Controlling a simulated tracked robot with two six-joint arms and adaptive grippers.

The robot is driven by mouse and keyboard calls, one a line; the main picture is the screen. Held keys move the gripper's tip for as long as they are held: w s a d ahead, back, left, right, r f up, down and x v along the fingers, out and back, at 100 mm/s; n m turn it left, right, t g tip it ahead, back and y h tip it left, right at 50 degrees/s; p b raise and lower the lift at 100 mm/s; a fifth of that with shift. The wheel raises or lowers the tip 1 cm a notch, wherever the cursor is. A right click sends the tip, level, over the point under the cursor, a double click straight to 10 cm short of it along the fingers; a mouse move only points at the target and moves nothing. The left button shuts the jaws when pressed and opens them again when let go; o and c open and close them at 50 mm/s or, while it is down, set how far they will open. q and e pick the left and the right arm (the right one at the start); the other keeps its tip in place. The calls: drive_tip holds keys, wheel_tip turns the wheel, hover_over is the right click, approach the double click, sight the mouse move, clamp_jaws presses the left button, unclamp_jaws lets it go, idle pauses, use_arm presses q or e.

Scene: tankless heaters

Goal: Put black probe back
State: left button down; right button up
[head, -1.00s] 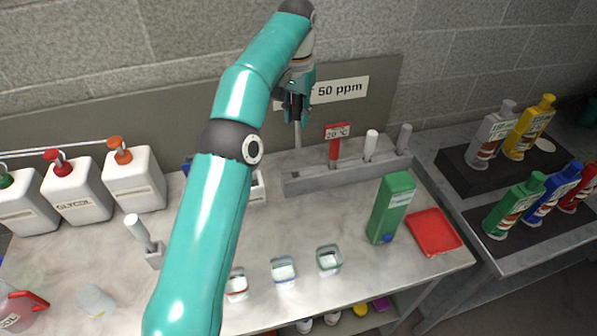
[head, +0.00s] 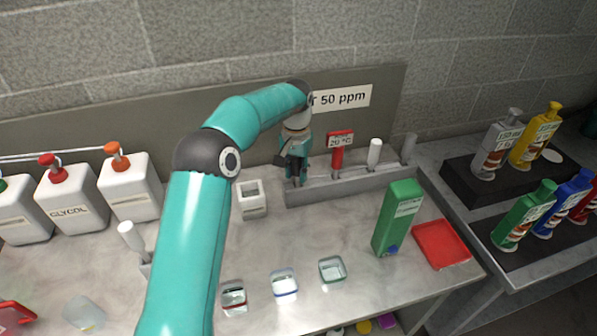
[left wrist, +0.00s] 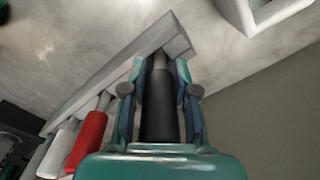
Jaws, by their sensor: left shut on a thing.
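My left gripper (head: 296,180) is shut on the black probe (left wrist: 159,105), which points down between its fingers. In the head view the fingers hide most of the probe. The gripper is at the left end of the long grey rack (head: 350,184). In the left wrist view the probe's grey shaft meets the end of the rack (left wrist: 105,76); I cannot tell how deep it is in a slot. A red probe (head: 338,157) with a 20 °C display, a white probe (head: 374,153) and a grey probe (head: 408,148) stand upright in the rack. My right gripper is out of view.
A small white open box (head: 250,205) stands left of the rack. A green carton (head: 397,218) and a red tray (head: 440,245) are to the right front. Small glass cups (head: 284,283) line the front. White pump bottles (head: 68,207) stand at the left.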

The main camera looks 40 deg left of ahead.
use_arm(q)
drive_tip(key=c, duration=0.9)
unclamp_jaws()
wheel_tip(320, 180, up, 12)
drive_tip(key=shift+r+p, duration=0.1)
drive_tip(key=shift+p, duration=0.8)
drive_tip(key=shift+d, duration=0.1)
